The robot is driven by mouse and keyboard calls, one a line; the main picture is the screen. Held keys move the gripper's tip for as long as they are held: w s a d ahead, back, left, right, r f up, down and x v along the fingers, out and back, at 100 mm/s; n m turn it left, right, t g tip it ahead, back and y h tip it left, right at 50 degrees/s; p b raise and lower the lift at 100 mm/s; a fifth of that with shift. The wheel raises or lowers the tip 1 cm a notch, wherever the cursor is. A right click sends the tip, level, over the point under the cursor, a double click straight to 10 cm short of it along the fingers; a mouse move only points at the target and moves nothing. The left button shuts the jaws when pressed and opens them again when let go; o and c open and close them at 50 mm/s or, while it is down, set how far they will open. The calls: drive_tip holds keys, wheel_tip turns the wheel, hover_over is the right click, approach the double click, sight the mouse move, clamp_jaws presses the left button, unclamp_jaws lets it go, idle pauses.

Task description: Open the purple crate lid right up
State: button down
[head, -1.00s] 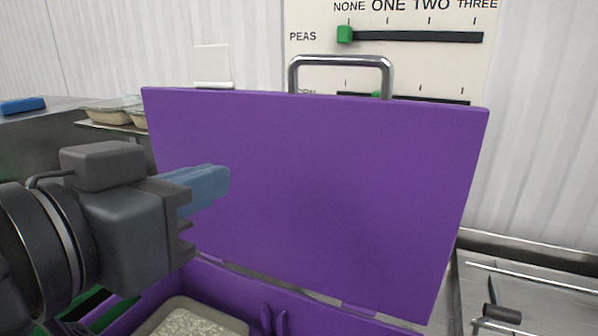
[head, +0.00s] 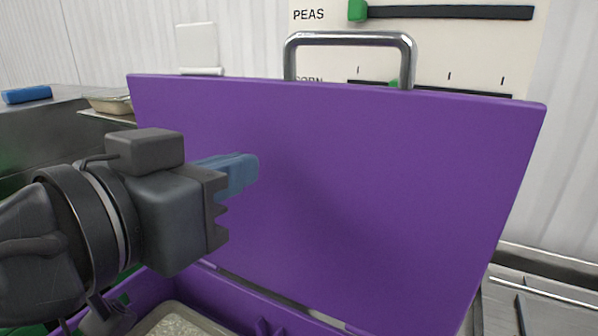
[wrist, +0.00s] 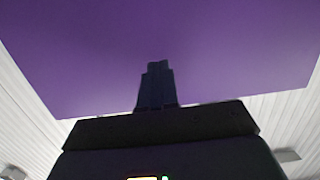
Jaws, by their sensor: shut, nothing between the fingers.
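The purple crate lid (head: 370,190) stands raised, close to upright, in the head view, with its metal handle (head: 350,38) along the top edge. The purple crate (head: 235,300) is below it, partly cut off by the frame. My gripper (head: 245,172) is shut and empty, with blue fingers in front of the lid's inner face. I cannot tell whether the fingertips touch the lid. In the wrist view the lid (wrist: 220,50) fills most of the picture ahead of the dark fingers (wrist: 157,80).
A pale tray of rice (head: 180,322) sits in the crate. A panel with sliders (head: 440,12) is on the wall behind the lid. At left is a metal counter with a blue block (head: 27,95) and a food tray (head: 110,105). Metal rails (head: 550,290) lie at right.

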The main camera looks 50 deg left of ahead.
sight(265, 154)
drive_tip(key=shift+r+x, duration=0.15)
drive_tip(key=shift+x, duration=0.75)
drive_tip(key=shift+r+x, duration=0.15)
drive_tip(key=shift+x, duration=1.6)
drive_tip(key=shift+w+b, duration=0.2)
drive_tip(key=shift+b, duration=0.1)
drive_tip(key=shift+s+a, duration=0.2)
drive_tip(key=shift+s, duration=0.05)
drive_tip(key=shift+w+d, duration=0.1)
drive_tip(key=shift+d, duration=0.1)
drive_tip(key=shift+s+d+f, duration=0.15)
drive_tip(key=shift+s+d, duration=0.2)
drive_tip(key=shift+s, duration=0.2)
drive_tip(key=shift+s+d+f, duration=0.2)
drive_tip(key=shift+s+d, duration=0.1)
drive_tip(key=shift+s, duration=0.3)
drive_tip(key=shift+s+d+f, duration=0.1)
drive_tip(key=shift+s+d, duration=0.15)
drive_tip(key=shift+s, duration=0.25)
drive_tip(key=shift+s+d+f, duration=0.1)
drive_tip(key=shift+s+d, duration=0.1)
drive_tip(key=shift+s, duration=0.35)
drive_tip(key=v, duration=0.3)
drive_tip(key=shift+s+a+r, duration=0.1)
drive_tip(key=shift+s+a, duration=0.2)
